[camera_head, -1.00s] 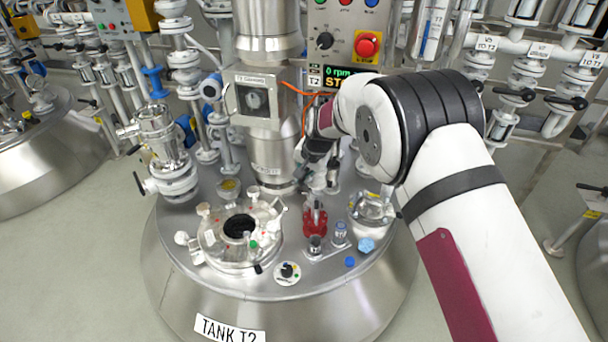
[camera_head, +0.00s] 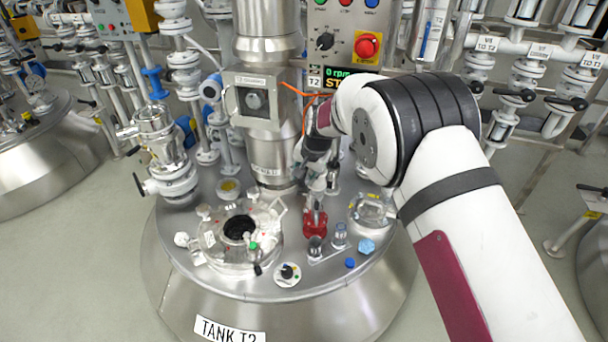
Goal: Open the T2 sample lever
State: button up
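Tank T2's steel lid (camera_head: 215,280) fills the middle of the head view, with the label "TANK T2" (camera_head: 229,330) on its front. I cannot tell for sure which fitting is the sample lever. A small round fitting with a black knob (camera_head: 287,271) sits near the lid's front edge. A valve with a black handle (camera_head: 138,184) stands at the lid's left. My gripper (camera_head: 316,196) points down over the lid, just above or at a red fitting (camera_head: 315,226). The fingers are small and overlap the fitting, so their opening and any contact are unclear.
An open round hatch (camera_head: 238,228) lies left of my gripper, and a glass-covered port (camera_head: 371,211) lies right. The stirrer column (camera_head: 266,150) rises behind. A control panel with a red stop button (camera_head: 367,45) stands further back. My arm hides the area at right.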

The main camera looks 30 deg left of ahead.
jog(key=v, duration=1.2)
